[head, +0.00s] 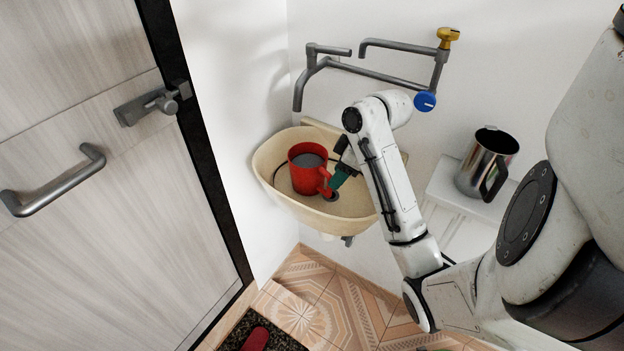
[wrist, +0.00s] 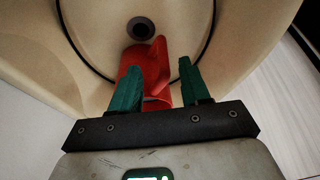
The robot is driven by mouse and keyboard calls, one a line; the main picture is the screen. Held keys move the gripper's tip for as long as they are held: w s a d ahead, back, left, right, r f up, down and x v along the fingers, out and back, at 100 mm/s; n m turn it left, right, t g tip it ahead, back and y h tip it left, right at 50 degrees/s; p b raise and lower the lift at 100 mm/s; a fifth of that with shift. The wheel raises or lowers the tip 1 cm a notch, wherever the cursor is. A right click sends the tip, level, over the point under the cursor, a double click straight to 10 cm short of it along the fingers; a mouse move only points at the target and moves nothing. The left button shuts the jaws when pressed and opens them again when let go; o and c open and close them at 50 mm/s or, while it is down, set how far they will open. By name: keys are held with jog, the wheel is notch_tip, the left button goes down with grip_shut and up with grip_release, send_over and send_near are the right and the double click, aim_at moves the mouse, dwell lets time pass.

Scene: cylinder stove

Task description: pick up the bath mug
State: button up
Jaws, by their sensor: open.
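The red bath mug (head: 303,176) stands in the cream sink basin (head: 268,172). Its handle faces right, toward my gripper (head: 333,187). In the wrist view the red mug (wrist: 133,60) is beyond the green fingers of my gripper (wrist: 160,76), with the handle in line with the gap between them. The left finger covers part of the mug. The fingers are apart and close to the handle; whether they touch it or straddle it, I cannot tell.
A dark drain hole (wrist: 140,28) and a black ring show in the basin. A grey faucet pipe (head: 375,75) with yellow and blue knobs is on the wall above. A steel pitcher (head: 484,165) stands on a white ledge at right. A door (head: 80,130) is at left.

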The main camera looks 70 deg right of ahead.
aim_at(313, 175)
jog(key=x, duration=0.5)
jog(key=shift+a, duration=0.15)
grip_shut()
dwell(1.3)
